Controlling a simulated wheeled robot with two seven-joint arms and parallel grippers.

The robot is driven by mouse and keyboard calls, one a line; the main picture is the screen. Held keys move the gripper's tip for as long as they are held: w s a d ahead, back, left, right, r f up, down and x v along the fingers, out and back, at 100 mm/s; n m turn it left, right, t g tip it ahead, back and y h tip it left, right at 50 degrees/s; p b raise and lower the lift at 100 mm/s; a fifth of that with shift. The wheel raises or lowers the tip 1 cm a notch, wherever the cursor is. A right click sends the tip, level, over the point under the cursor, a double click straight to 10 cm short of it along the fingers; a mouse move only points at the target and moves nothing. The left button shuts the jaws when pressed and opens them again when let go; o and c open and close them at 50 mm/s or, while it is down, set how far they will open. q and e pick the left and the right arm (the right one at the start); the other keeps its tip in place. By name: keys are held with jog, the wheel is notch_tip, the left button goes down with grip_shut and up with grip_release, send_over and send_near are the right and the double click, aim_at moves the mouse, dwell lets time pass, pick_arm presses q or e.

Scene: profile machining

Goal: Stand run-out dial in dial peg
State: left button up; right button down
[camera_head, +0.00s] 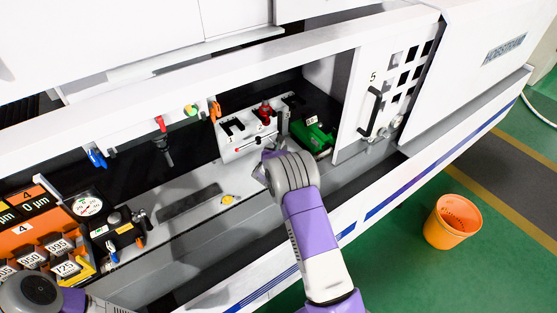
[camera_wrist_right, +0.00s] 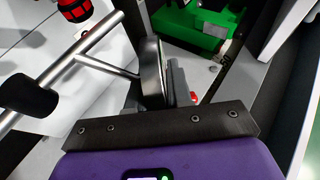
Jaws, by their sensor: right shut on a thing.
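My right gripper (camera_head: 268,157) is inside the machine bay at the front of a white block, its fingers largely hidden by my wrist in the head view. In the right wrist view its jaws (camera_wrist_right: 174,85) are shut on a round disc seen edge-on, which looks like the run-out dial (camera_wrist_right: 152,72). A thin arm joins it to a slanted silver rod (camera_wrist_right: 88,52) with a black sleeve. The dial's face is turned away. I cannot make out the dial peg for certain. My left gripper is outside the head view; only part of that arm shows.
A white block (camera_head: 226,146) with dark slots and a green vise-like part (camera_head: 313,136) flank my right gripper. A white-faced gauge (camera_head: 88,204) stands at left by an orange rack (camera_head: 32,240). The bay's door (camera_head: 366,124) is at right. An orange bin (camera_head: 452,222) stands on the floor.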

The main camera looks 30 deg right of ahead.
jog(key=shift+w+d+r, duration=0.1)
jog(key=shift+w+r, duration=0.05)
jog(key=shift+r, duration=0.3)
jog(key=shift+f, duration=0.1)
